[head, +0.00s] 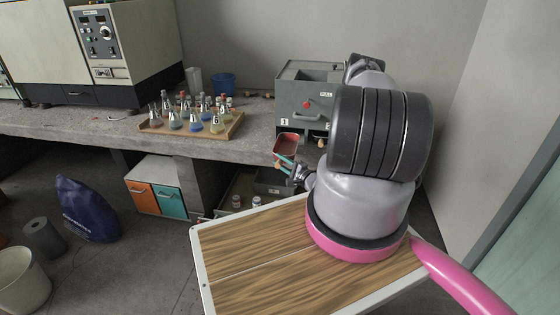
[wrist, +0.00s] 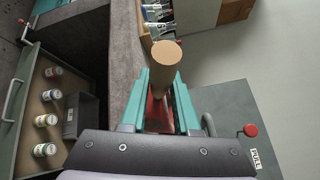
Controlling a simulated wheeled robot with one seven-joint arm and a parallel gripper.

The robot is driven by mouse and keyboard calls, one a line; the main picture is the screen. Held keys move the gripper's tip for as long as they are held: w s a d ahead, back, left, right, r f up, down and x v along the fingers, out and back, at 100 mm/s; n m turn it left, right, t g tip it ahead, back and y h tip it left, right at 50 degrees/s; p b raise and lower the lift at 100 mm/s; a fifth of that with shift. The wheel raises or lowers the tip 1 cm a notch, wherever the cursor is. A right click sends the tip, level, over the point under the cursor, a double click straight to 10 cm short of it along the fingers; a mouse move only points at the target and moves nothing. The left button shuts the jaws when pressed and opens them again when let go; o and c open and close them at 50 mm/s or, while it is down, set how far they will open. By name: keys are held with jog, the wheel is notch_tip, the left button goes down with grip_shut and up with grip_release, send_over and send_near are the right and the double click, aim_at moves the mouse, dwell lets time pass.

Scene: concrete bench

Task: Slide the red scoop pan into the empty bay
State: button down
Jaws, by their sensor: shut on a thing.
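The red scoop pan (head: 287,143) is held in front of the grey cabinet (head: 293,97), near the bench edge. My gripper (head: 284,163) has teal fingers shut on its tan wooden handle. In the wrist view my gripper (wrist: 161,88) has the round handle (wrist: 166,54) between its fingers, with a strip of red pan (wrist: 153,112) showing behind. The cabinet has labels 1 and 2 low on its front. A small tan knob (head: 321,143) shows below label 2. The opening under label 1 is mostly hidden by the pan, and my arm covers the cabinet's right side.
A wooden tray of flasks (head: 190,128) stands on the concrete bench (head: 75,122) left of the cabinet. A blue cup (head: 222,83) is behind it. An open drawer with small jars (wrist: 45,121) lies below the bench. The cabinet bears a red knob (wrist: 251,130) marked PULL.

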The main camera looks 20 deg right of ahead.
aim_at(289, 137)
jog(key=shift+w+d+f, duration=0.3)
jog(key=shift+w+f, duration=0.3)
jog(key=shift+f, duration=0.15)
jog(key=shift+w+d+f, duration=0.1)
jog(key=shift+w+d, duration=1)
jog(key=shift+w, duration=0.5)
jog(key=shift+w+d, duration=1.1)
jog(key=shift+w, duration=0.45)
jog(key=shift+w+d+f, duration=0.1)
jog(key=shift+w+d, duration=1)
jog(key=shift+w, duration=0.5)
jog(key=shift+w+d+f, duration=0.1)
jog(key=shift+w+d, duration=0.75)
jog(key=shift+w, duration=0.4)
jog(key=shift+w+d+f, duration=0.1)
jog(key=shift+w+d, duration=0.8)
jog(key=shift+w, duration=0.35)
jog(key=shift+w+d+f, duration=0.1)
jog(key=shift+w+d, duration=0.75)
jog(key=shift+w, duration=0.5)
jog(key=c, duration=0.6)
grip_release()
jog(key=v, duration=1.1)
